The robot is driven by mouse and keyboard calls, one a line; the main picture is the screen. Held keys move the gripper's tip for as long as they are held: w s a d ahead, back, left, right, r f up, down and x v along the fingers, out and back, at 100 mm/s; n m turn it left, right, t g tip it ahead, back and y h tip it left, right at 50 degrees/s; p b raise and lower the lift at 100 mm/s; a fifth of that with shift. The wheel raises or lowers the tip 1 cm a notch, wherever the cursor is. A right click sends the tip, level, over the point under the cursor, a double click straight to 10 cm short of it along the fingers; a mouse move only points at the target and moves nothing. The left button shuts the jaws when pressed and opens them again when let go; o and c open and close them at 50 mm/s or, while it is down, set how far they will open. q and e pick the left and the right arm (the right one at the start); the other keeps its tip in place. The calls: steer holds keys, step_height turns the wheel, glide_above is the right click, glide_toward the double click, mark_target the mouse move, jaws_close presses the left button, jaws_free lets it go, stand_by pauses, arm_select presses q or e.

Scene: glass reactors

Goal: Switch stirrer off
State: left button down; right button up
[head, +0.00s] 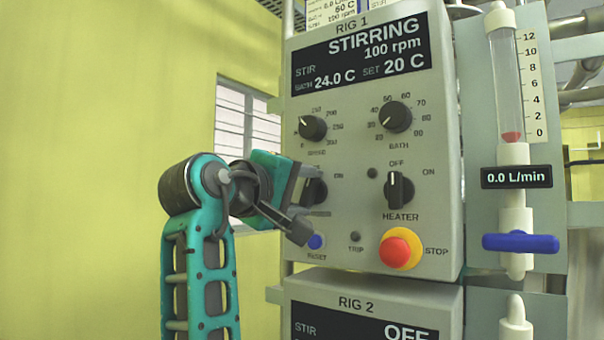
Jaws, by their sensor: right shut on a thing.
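The Rig 1 panel (350,155) fills the middle of the head view. Its display (362,52) reads STIRRING, 100 rpm, bath 24.0 C and set 20 C. The stirrer switch (316,190), a dark knob at the panel's left with an ON label to its right, is largely covered by my right gripper. My right gripper (307,196) is shut on this knob, one finger above and one below. The knob's pointer and its other labels are hidden, so I cannot tell its exact angle. My left gripper is not in view.
Close by are the speed knob (312,128), bath knob (395,117), heater switch (399,190) with its pointer up at OFF, blue reset button (316,241) and red stop button (396,251). A flow meter with a blue valve handle (520,243) stands right. Rig 2's panel (375,293) is below.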

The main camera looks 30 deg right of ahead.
steer(key=shift+r+n+p, duration=0.15)
steer(key=shift+n+p, duration=0.55)
steer(key=shift+n, duration=0.1)
steer(key=shift+n+p, duration=0.75)
steer(key=shift+n, duration=0.15)
steer(key=shift+n+p, duration=0.3)
steer(key=shift+p, duration=0.05)
steer(key=shift+f, duration=0.2)
steer(key=o, duration=1)
steer(key=shift+o, duration=0.2)
